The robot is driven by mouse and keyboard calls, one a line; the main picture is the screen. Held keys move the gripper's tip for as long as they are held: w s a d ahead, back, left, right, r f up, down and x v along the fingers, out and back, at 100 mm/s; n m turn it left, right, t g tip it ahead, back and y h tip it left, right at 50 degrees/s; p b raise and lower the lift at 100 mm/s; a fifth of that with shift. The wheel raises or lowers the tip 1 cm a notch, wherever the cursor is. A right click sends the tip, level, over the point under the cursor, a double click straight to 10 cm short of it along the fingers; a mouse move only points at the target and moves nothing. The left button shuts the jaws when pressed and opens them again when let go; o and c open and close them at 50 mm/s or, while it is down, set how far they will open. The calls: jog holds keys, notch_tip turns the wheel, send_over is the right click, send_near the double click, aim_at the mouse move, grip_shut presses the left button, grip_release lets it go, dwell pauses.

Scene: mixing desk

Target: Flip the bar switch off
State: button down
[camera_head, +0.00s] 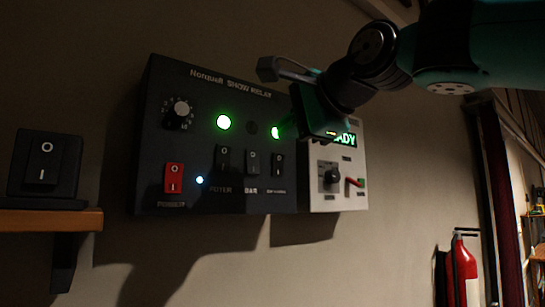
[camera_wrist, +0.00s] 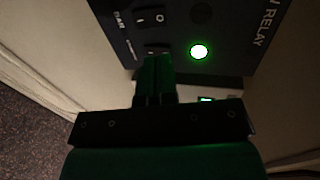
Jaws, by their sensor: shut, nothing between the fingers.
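The bar switch (camera_head: 252,163) is a small black rocker on the dark relay panel, between two similar rockers. The lamp (camera_head: 252,127) above it is dark. In the wrist view the bar switch (camera_wrist: 150,17) shows beside its BAR label, with its dark lamp (camera_wrist: 201,12) to the right. My gripper (camera_wrist: 157,58) is shut and empty, its green fingertips close to the neighbouring rocker (camera_wrist: 156,49), not over the bar switch. I cannot tell whether they touch it. In the head view my gripper (camera_head: 314,112) is in front of the panel's right part, fingertips unclear.
The panel also carries a knob (camera_head: 179,112), a red rocker (camera_head: 174,178), a foyer rocker (camera_head: 223,158) and lit green lamps (camera_head: 223,122). A pale section with a dial (camera_head: 328,177) adjoins it. A large switch (camera_head: 45,163) stands on a shelf (camera_head: 50,220) at left.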

jog(key=v, duration=0.2)
jog(key=r+b+v, duration=0.1)
jog(key=v, duration=0.2)
dwell(0.5)
notch_tip(320, 180, down, 23)
jog(key=s+d+n+g+h+b, duration=0.1)
jog(key=s+d+n+g+h, duration=0.1)
jog(key=n+g, duration=0.45)
jog(key=s+d+f+n+g+h, duration=0.1)
jog(key=s+d+f+n+g, duration=0.2)
jog(key=f, duration=0.9)
jog(key=s+d+f+n+g+h+b, duration=0.1)
jog(key=s+d+f+n+g, duration=0.2)
jog(key=s+f+n, duration=0.6)
jog(key=s+f, duration=0.3)
jog(key=s, duration=0.1)
jog(key=shift+s+f, duration=0.35)
jog(key=shift+s, duration=0.05)
